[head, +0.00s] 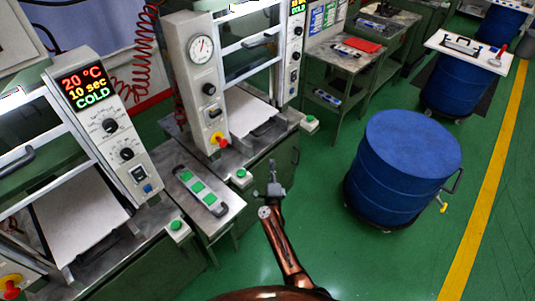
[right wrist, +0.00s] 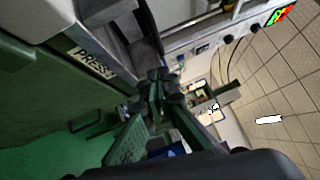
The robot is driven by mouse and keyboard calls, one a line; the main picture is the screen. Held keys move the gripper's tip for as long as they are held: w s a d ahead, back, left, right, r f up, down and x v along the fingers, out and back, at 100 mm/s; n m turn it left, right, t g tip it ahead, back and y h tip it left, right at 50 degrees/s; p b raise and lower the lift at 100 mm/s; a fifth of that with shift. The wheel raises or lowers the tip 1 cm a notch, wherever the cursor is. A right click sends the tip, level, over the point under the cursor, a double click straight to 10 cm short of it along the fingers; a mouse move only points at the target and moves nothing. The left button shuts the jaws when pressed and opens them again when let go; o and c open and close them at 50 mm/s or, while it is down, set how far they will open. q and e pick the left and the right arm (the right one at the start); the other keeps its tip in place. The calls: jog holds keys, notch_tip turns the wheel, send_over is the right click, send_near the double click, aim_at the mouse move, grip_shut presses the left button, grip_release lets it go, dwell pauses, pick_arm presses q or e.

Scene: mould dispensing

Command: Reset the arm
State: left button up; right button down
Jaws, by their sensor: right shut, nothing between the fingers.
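The gripper is small in that view. In the right wrist view the right gripper (right wrist: 158,84) is dark, its fingers together and empty. It is apart from the bench and the blue drum. My left gripper is not in view.
A blue drum (head: 408,150) on a wheeled base stands at the right. Two presses stand at the left; the near one has a display (head: 85,88) reading 20 °C, 10 sec, COLD. Green floor (head: 315,180) is clear between bench and drum.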

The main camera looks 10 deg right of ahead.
jog(key=s+d+f+n+g+y, duration=0.2)
jog(key=s+f+n+g, duration=0.15)
jog(key=s+n, duration=0.45)
jog(key=s+d+f+n+g+y, duration=0.3)
jog(key=s+f+n, duration=0.15)
jog(key=s, duration=0.65)
jog(key=s+d+f+n+g+y, duration=0.25)
jog(key=s+n, duration=0.35)
jog(key=s, duration=0.4)
jog(key=s+d+n+g+h, duration=0.15)
jog(key=s+d, duration=0.25)
jog(key=s, duration=0.4)
jog(key=s+d+r+n+g+h, duration=0.1)
jog(key=s+d+g+h, duration=0.2)
jog(key=s, duration=0.5)
jog(key=s+d+n+g+h, duration=0.1)
jog(key=s+d+g, duration=0.3)
jog(key=s, duration=0.5)
notch_tip(320, 180, down, 29)
jog(key=s+y, duration=0.1)
jog(key=s, duration=0.1)
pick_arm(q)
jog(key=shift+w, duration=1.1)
pick_arm(e)
jog(key=s+a+f+n+g, duration=0.1)
jog(key=s+f, duration=1.6)
jog(key=s, duration=0.2)
jog(key=shift+s+f, duration=0.2)
jog(key=shift+f, duration=0.1)
